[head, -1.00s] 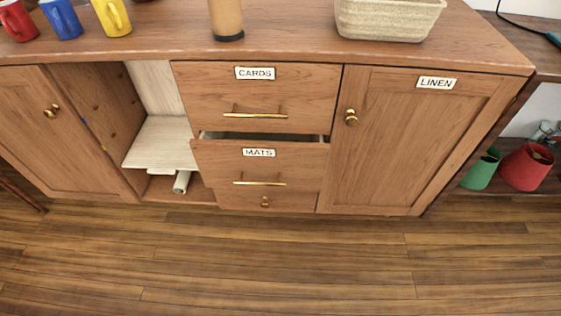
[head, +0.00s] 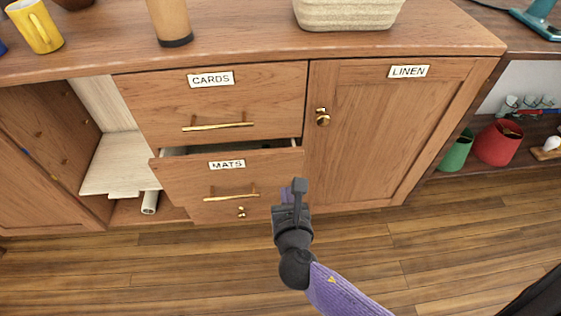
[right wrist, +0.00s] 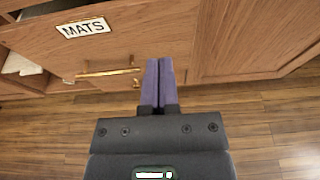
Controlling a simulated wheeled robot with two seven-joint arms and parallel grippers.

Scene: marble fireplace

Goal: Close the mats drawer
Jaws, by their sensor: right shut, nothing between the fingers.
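The mats drawer (head: 226,176) is a wooden drawer with a white MATS label (head: 227,165) and a brass bar handle (head: 231,196). It stands partly open, with a dark gap along its top edge below the cards drawer (head: 212,102). My right gripper (head: 293,190) is shut and empty, at the right end of the mats drawer front in the head view. In the right wrist view its purple fingers (right wrist: 158,82) are together, to the right of the handle (right wrist: 108,72). I cannot tell whether they touch the drawer. My left gripper is not in view.
The linen door (head: 385,130) is shut, right of the drawers. An open compartment with a pale shelf (head: 118,165) is on the left. A yellow mug (head: 36,26) and a woven basket (head: 347,13) stand on top. The wooden floor (head: 430,240) in front is clear.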

